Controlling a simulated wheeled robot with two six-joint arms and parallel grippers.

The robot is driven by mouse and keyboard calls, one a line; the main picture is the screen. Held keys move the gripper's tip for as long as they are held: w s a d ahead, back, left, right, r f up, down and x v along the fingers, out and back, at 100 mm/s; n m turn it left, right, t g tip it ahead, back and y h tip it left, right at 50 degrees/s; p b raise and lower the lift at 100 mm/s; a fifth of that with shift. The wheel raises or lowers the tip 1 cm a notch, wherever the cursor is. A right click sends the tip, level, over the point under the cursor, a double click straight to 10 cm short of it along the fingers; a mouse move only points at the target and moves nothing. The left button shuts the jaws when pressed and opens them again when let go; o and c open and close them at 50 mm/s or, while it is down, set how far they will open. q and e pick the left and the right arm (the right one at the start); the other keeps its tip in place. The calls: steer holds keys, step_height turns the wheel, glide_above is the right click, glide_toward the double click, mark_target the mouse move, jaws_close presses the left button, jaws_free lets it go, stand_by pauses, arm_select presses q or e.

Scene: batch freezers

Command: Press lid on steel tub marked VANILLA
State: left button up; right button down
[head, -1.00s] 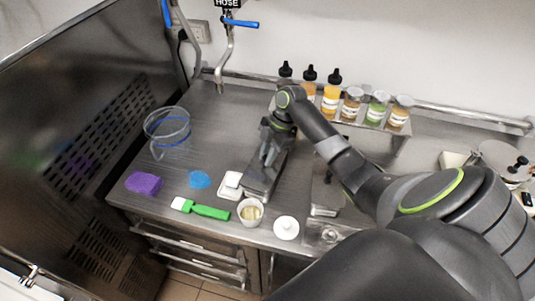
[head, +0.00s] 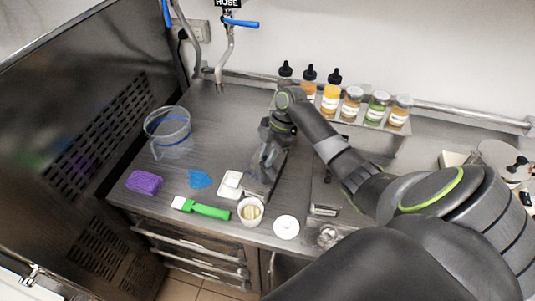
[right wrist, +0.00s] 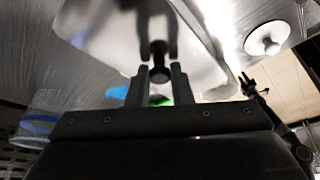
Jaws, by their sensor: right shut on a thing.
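My right gripper (head: 267,158) is over a steel tub (head: 258,190) in the middle of the counter. In the right wrist view, its fingers (right wrist: 159,92) are shut on a black knob (right wrist: 160,72). The knob stands on a shiny steel lid (right wrist: 110,28), which mirrors the fingers and knob. The gripper and arm hide much of the tub in the head view. I cannot read VANILLA on it, nor tell whether the lid is fully seated.
A clear jug (head: 168,133), purple sponge (head: 144,182), blue item (head: 199,179) and green-handled brush (head: 208,211) lie to the left. A small cup (head: 250,212) and white round lid (head: 286,227) are in front. Bottles and jars (head: 352,104) line the back shelf.

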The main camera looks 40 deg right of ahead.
steer(key=c, duration=1.2)
jaws_free()
steer(key=shift+o, duration=0.4)
steer(key=o, duration=0.4)
steer(key=shift+r, duration=0.1)
steer(key=shift+r+p, duration=2.15)
steer(key=shift+r, duration=1.25)
